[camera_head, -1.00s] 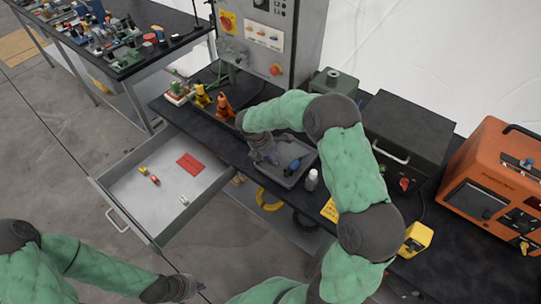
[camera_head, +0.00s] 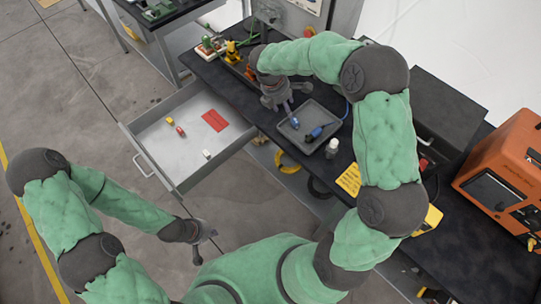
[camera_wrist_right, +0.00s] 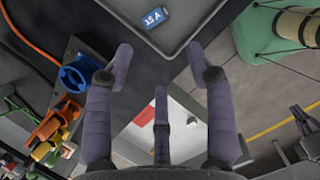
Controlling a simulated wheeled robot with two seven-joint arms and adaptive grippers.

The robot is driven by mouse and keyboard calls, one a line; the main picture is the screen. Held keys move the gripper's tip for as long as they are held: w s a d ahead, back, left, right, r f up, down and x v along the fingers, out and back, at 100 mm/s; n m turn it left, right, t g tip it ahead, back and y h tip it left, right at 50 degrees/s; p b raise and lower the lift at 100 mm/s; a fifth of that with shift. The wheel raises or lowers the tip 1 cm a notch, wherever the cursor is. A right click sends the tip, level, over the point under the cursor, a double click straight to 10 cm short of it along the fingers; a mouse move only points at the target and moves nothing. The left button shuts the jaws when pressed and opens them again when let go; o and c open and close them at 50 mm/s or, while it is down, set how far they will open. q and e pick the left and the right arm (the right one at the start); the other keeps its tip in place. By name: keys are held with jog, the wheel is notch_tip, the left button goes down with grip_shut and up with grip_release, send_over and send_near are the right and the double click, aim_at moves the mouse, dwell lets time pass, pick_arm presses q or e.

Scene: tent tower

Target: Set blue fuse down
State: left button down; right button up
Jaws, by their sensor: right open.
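The blue fuse (camera_head: 295,123) lies in the grey tray (camera_head: 313,113) on the black bench. In the right wrist view the fuse (camera_wrist_right: 152,19), marked "15 A", lies flat on the tray floor near its edge. My right gripper (camera_head: 284,103) is at the tray's left edge, apart from the fuse. In the right wrist view this gripper (camera_wrist_right: 160,62) has its purple fingers spread with nothing between them. My left gripper (camera_head: 206,243) has its fingers apart and empty, over the floor in front of the open drawer.
A blue-handled tool (camera_head: 318,131) shares the tray, and a white bottle (camera_head: 332,147) stands beside it. The open drawer (camera_head: 172,165) holds a red card (camera_head: 214,120) and several small fuses. An orange machine (camera_head: 505,180) stands at right.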

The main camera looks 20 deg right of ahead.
jog(key=s+a+f+m+y, duration=0.4)
jog(key=a+f, duration=0.4)
jog(key=f, duration=0.4)
jog(key=s+a+f+m+y, duration=0.1)
jog(key=s+a+f+m, duration=0.3)
jog(key=s+f+m, duration=0.2)
jog(key=s+a+f+m+y, duration=0.2)
jog(key=s+a+f+m, duration=0.3)
jog(key=s+m, duration=0.5)
jog(key=s+f, duration=0.2)
jog(key=s, duration=0.2)
jog(key=shift+s+a+f+m+y, duration=0.15)
jog(key=shift+a+f+m+y, duration=0.15)
jog(key=shift+m, duration=0.1)
